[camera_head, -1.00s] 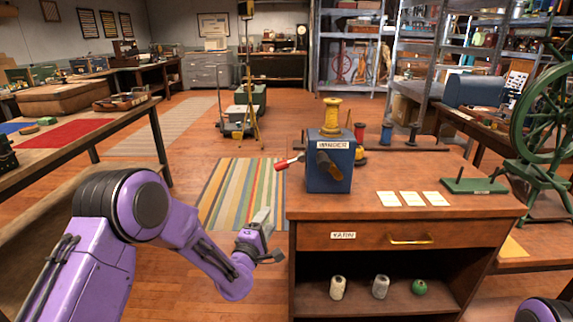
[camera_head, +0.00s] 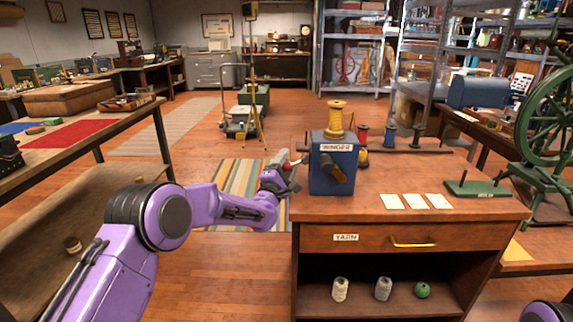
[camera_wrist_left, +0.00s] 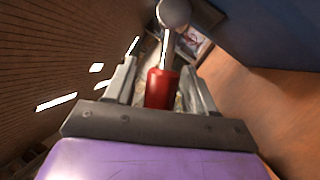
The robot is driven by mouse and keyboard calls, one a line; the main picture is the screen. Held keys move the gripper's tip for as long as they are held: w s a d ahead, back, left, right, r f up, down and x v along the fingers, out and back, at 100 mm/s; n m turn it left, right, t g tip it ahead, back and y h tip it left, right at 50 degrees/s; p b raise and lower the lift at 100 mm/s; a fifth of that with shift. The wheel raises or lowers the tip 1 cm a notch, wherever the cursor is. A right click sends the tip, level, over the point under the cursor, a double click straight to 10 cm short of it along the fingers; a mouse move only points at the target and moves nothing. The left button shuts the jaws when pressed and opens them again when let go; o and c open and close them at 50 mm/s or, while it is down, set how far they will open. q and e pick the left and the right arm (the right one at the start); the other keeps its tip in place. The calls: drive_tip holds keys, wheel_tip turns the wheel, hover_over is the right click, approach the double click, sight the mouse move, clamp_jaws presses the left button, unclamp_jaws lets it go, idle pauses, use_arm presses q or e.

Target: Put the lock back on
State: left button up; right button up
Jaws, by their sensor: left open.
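The blue winder box (camera_head: 330,178) stands on the wooden cabinet, with a yellow spool (camera_head: 335,118) on top and a dark-brown crank handle on its front. A lever with a red grip (camera_head: 295,163) sticks out of its left side. My left gripper (camera_head: 284,172) is at the red grip, left of the box and beyond the cabinet's left edge. In the left wrist view the red grip (camera_wrist_left: 161,88) lies between the open fingers (camera_wrist_left: 159,72), with a metal rod and round knob beyond it. Whether a finger touches it I cannot tell. No separate padlock is seen. My right gripper is out of view.
The cabinet (camera_head: 470,215) has a yarn drawer and a shelf with several yarn balls. Three white cards (camera_head: 415,201) and a green stand (camera_head: 478,188) are on top. Several spools stand behind the winder. A green spinning wheel (camera_head: 550,130) is at right. Floor left of the cabinet is clear.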

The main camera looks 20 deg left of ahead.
use_arm(q)
clamp_jaws()
drive_tip(key=shift+r+m+g+h+p, duration=0.25)
drive_tip(key=shift+r+m+g+p, duration=0.55)
drive_tip(key=shift+m+p, duration=1.05)
drive_tip(key=shift+r+m+g+h+p, duration=0.2)
drive_tip(key=shift+r+m+g+p, duration=0.65)
drive_tip(key=shift+m+p, duration=0.9)
drive_tip(key=shift+r+m+g+h+p, duration=0.25)
drive_tip(key=shift+r+m+g+p, duration=0.55)
drive_tip(key=shift+m+p, duration=1.05)
drive_tip(key=shift+d, duration=0.1)
unclamp_jaws()
